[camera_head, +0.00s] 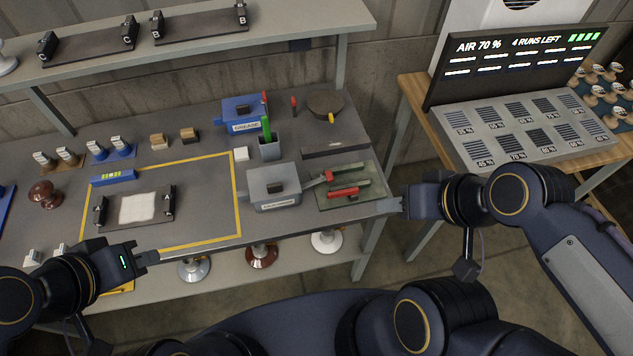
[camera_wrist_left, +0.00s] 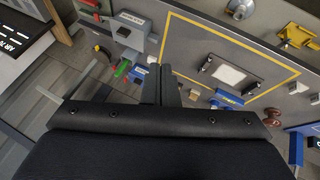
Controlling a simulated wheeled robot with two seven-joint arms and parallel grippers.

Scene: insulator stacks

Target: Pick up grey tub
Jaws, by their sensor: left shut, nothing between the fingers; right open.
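The grey tub (camera_head: 275,187) stands on the bench right of the yellow-outlined area, with a dark handle on its lid and a label on its front. It also shows near the top of the left wrist view (camera_wrist_left: 133,28). My left gripper (camera_head: 150,257) is shut and empty at the bench's front edge, left of the tub and apart from it. Its fingers show in the left wrist view (camera_wrist_left: 161,85). My right gripper (camera_head: 391,205) is open and empty at the bench's right front corner, right of the tub and apart from it.
A green mat (camera_head: 340,204) with red-handled tools lies just right of the tub. A blue grease tub (camera_head: 240,114) and a cup holding a green item (camera_head: 269,150) stand behind it. A black-ended fixture (camera_head: 136,207) lies inside the yellow outline. A display (camera_head: 515,65) stands at right.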

